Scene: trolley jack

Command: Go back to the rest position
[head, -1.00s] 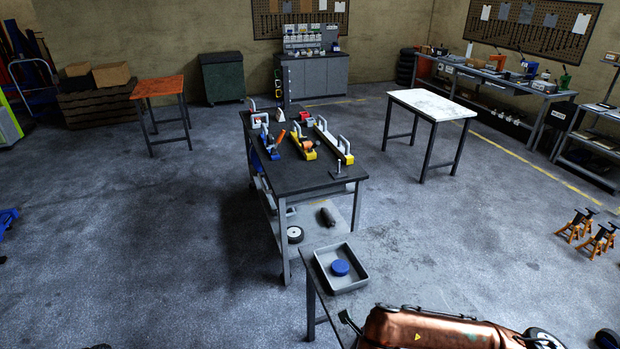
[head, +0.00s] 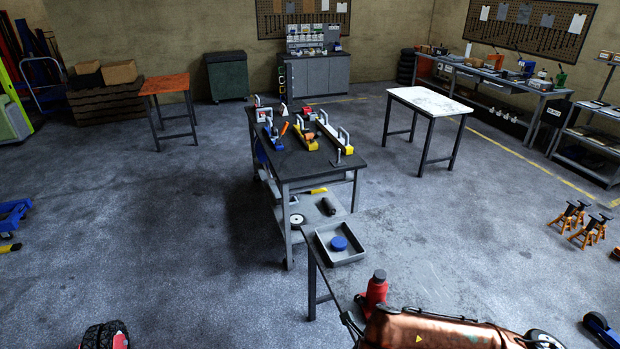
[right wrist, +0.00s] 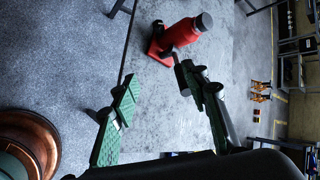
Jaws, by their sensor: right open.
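My right gripper (right wrist: 160,80) shows in the right wrist view, with its two green-padded fingers spread apart and nothing between them. A red bottle jack (right wrist: 183,38) with a dark cap stands on a grey bench top beyond the fingertips. The jack appears apart from the fingers, though its dark side part overlaps the right-hand finger in the picture. In the head view the red jack (head: 376,292) shows behind my copper-coloured arm, which hides its lower part. The right fingertips are not clear there. My left gripper is in neither current view.
A grey tray (head: 355,252) holding a blue round thing (head: 339,243) sits on the near bench. Beyond it is a dark workbench (head: 310,165) with tools. A black-and-red wheel (head: 104,336) shows at the lower left. Open floor (head: 150,240) lies left of the benches.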

